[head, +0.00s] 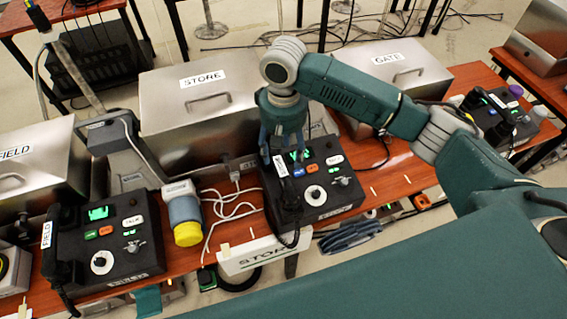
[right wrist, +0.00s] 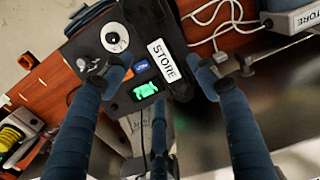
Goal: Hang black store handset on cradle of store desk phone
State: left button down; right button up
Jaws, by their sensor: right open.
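The store desk phone (head: 333,178) is a black box on the red-brown table, with a green screen, coloured buttons and a white dial. The black store handset (head: 290,208), with a white STORE label, lies lengthwise along the phone's left side, where its cradle is. The handset also shows in the right wrist view (right wrist: 163,60). Whether it is fully seated is hard to tell; the cradle is mostly hidden beneath it. My right gripper (head: 283,152) points down over the handset's far end. Its fingers are open, spread on either side of the handset (right wrist: 162,76). My left gripper is not in view.
The metal STORE case (head: 198,112) stands close behind and left. The FIELD phone (head: 128,240) and a yellow-capped blue cylinder (head: 186,222) are to the left. A white cable (head: 232,208) lies beside the store phone. The GATE case (head: 390,72) stands behind right.

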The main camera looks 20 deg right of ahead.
aim_at(283, 166)
notch_tip(283, 166, up, 6)
jog(key=shift+f+b, duration=0.25)
jog(key=shift+b, duration=0.05)
jog(key=shift+f, duration=0.1)
dwell(0.3)
